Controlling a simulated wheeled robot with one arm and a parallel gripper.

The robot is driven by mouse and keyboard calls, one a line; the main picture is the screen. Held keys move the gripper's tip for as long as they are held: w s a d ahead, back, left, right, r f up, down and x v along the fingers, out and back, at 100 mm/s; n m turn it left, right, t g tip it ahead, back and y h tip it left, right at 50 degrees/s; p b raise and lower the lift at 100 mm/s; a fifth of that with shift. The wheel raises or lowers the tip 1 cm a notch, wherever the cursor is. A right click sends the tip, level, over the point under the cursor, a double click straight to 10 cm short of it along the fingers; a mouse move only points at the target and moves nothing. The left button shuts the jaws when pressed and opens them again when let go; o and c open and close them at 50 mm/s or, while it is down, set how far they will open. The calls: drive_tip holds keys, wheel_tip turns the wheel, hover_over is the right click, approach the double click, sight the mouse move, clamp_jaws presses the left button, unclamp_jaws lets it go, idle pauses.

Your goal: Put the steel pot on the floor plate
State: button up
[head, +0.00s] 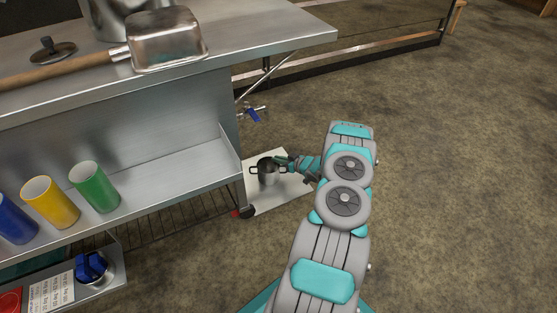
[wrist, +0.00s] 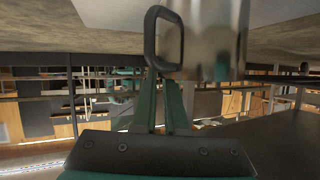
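The steel pot (head: 267,175) is a small upright metal pot with dark loop handles, over the pale floor plate (head: 290,191) beside the cart's leg. I cannot tell whether its base touches the plate. My gripper (head: 288,161) is at the pot's right handle. In the wrist view, which is upside down, the pot (wrist: 213,40) and its dark handle (wrist: 152,38) are at the top. The green fingers of my gripper (wrist: 164,75) close together on that handle. The fingertips are partly hidden behind the handle.
A steel cart (head: 150,175) stands left of the plate, with blue, yellow and green cups (head: 95,187) on its shelf. A long-handled pan (head: 167,40) is on top. A blue-handled valve (head: 253,115) is behind the plate. The floor at right is clear.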

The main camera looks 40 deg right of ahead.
drive_tip(key=o, duration=0.4)
drive_tip(key=v, duration=1.2)
drive_tip(key=shift+r+p, duration=0.15)
drive_tip(key=shift+p, duration=0.2)
